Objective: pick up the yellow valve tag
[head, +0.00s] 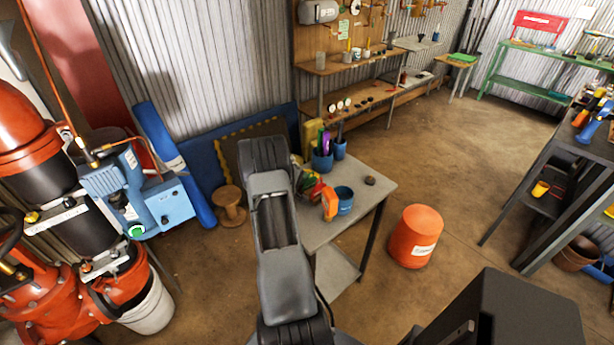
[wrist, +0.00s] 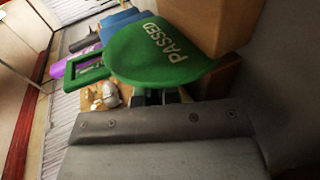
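I cannot pick out a yellow valve tag with certainty in either view. In the wrist view a green tag (wrist: 150,58) lettered "PASSED", with an open loop at its left, fills the space just beyond my gripper (wrist: 157,96). It covers the fingertips, so I cannot tell whether they grip it or are only close to it. In the head view my arm hides most of the gripper, over the left end of the small grey table (head: 368,178). Red, green and yellow items (head: 309,186) show beside my arm there, too small to tell apart.
On the table stand an orange tag-like piece (head: 329,204), a blue cup (head: 345,207) and blue pots (head: 322,161) holding tools. An orange bucket (head: 415,236) stands on the floor to the right. A brown box (wrist: 205,25) is close behind the green tag. Open floor lies beyond the table.

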